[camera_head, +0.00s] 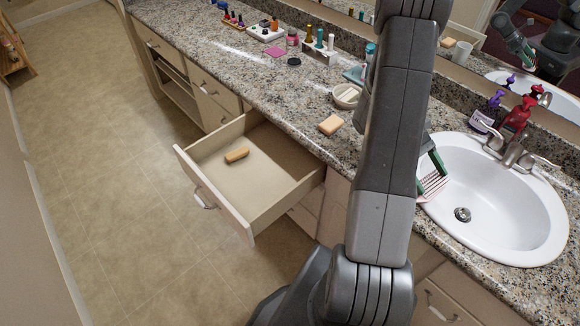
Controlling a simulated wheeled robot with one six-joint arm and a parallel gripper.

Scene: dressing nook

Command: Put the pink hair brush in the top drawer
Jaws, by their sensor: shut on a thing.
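The top drawer (196,185) is pulled open below the counter, left of my arm. A small tan block (237,155) lies inside it, and much of its floor is bare. The rest of the brush is hidden by my arm.
A tan block (331,125) and a round soap dish (346,95) are on the granite counter (225,60) left of my arm. Red (518,115) and purple (487,113) bottles stand by the faucet (515,152). Several small bottles stand farther back. The floor left of the drawer is clear.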

